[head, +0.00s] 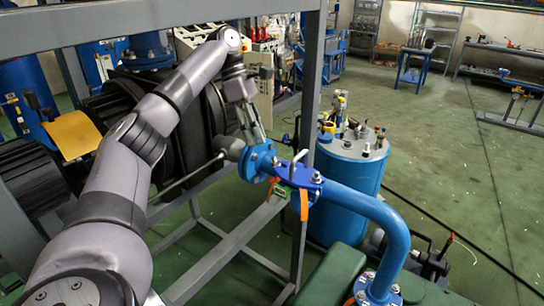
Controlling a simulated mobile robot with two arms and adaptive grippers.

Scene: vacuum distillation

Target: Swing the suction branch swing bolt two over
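The blue suction branch (355,205) is a bent pipe running from the lower right up to a bolted flange (258,162) near the middle of the head view. A blue clamp-like fitting (297,178) with bolts, a pale upright pin and orange tags sits just right of the flange. Swing bolt two cannot be singled out with certainty at this size. My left gripper (257,132) reaches down from above, with its fingertips close above the flange. I cannot tell whether it touches anything or how far its fingers are apart. My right gripper is not in view.
A grey steel frame (312,75) rises beside the branch and crosses above my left arm. A grey rod (190,178) with a dark end lies left of the flange. A blue tank (350,180) stands behind the branch. Open green floor (455,150) lies to the right.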

